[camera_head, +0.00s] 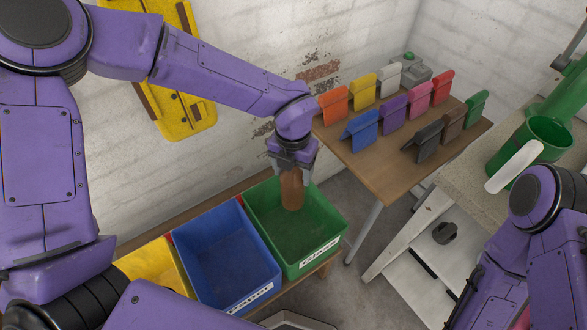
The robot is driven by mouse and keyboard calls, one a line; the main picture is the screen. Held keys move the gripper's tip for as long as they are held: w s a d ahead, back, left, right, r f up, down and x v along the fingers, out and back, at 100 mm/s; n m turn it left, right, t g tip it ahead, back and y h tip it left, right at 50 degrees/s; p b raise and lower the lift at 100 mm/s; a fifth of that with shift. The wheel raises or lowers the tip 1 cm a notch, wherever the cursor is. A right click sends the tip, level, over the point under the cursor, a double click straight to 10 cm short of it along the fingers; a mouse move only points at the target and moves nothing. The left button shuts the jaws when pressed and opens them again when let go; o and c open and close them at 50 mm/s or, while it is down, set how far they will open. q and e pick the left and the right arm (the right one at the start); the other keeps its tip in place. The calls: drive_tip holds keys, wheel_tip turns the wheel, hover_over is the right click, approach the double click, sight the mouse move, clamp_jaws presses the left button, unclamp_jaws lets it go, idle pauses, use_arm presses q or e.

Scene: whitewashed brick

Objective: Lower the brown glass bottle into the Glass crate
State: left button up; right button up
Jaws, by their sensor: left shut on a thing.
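The brown glass bottle (292,190) hangs upright below my left gripper (292,168), which points down and is shut on its upper part. The bottle's lower end shows against the inside of the green crate (317,259), near its back. I cannot tell whether the bottle's base is below the rim. The green crate carries a white front label, too small to read surely, and its visible floor looks empty. My right arm shows at the lower right, but its gripper is out of view.
A blue crate (236,285) and a yellow crate (158,264) stand left of the green one on a wooden bench. A wooden table (385,182) with several coloured folded pieces is right.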

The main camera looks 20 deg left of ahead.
sight(291, 196)
use_arm(q)
drive_tip(key=shift+f, duration=0.1)
wheel_tip(291, 196, down, 19)
drive_tip(key=b, duration=1.2)
drive_tip(key=shift+s, duration=0.2)
idle(1.2)
drive_tip(key=shift+a, duration=0.1)
idle(0.5)
drive_tip(key=o, duration=1.8)
drive_tip(key=shift+c, duration=0.2)
wheel_tip(291, 196, up, 8)
drive_tip(key=p, duration=0.7)
drive_tip(key=shift+s+r+p, duration=0.1)
drive_tip(key=shift+r+p, duration=0.1)
drive_tip(key=shift+p, duration=0.1)
drive_tip(key=shift+f, duration=0.15)
